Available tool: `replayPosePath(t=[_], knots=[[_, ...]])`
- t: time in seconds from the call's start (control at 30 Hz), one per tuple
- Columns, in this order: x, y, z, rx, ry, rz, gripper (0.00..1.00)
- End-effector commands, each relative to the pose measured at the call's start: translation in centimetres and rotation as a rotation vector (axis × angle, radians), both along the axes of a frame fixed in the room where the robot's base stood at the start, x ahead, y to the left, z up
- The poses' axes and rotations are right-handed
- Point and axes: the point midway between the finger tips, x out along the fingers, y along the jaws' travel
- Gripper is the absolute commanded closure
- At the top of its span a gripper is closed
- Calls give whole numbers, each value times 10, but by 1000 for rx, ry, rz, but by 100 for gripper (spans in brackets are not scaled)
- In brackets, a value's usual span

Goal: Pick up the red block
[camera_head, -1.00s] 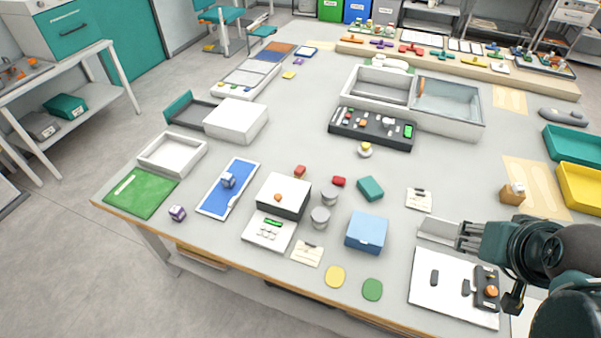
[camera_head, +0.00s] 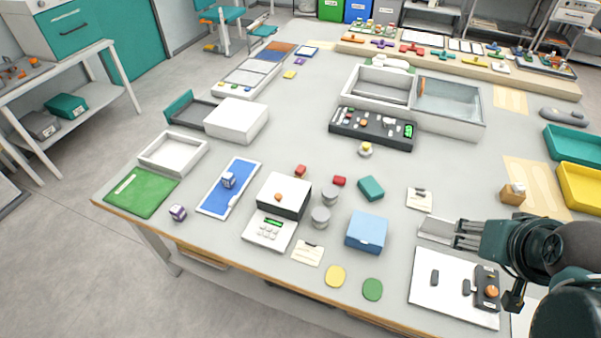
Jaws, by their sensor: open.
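A small red block (camera_head: 339,181) lies on the table just behind a grey metal cylinder (camera_head: 330,194). A second small block, more orange-red (camera_head: 300,171), lies to its left behind the white-topped box (camera_head: 285,196). My gripper (camera_head: 462,236) is at the right side of the table, open and with nothing seen between its fingers. It points left and is well to the right of and nearer than the red block. A flat light-grey piece (camera_head: 434,229) is by its fingertips; whether they touch it I cannot tell.
A teal block (camera_head: 370,188) and a blue box (camera_head: 367,232) stand between my gripper and the red block. A second grey cylinder (camera_head: 320,217) is in front of it. A black panel with controls (camera_head: 372,130) lies behind. The white board (camera_head: 450,285) is below my gripper.

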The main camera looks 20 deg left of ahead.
Motion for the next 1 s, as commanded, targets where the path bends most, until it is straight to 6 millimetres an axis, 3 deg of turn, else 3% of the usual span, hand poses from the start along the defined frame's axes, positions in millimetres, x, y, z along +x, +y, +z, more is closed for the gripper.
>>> replayPosePath(t=[0.37,1.0], knots=[[33,19,17,-31,40,87,52],[121,80,37,-113,140,316,52]])
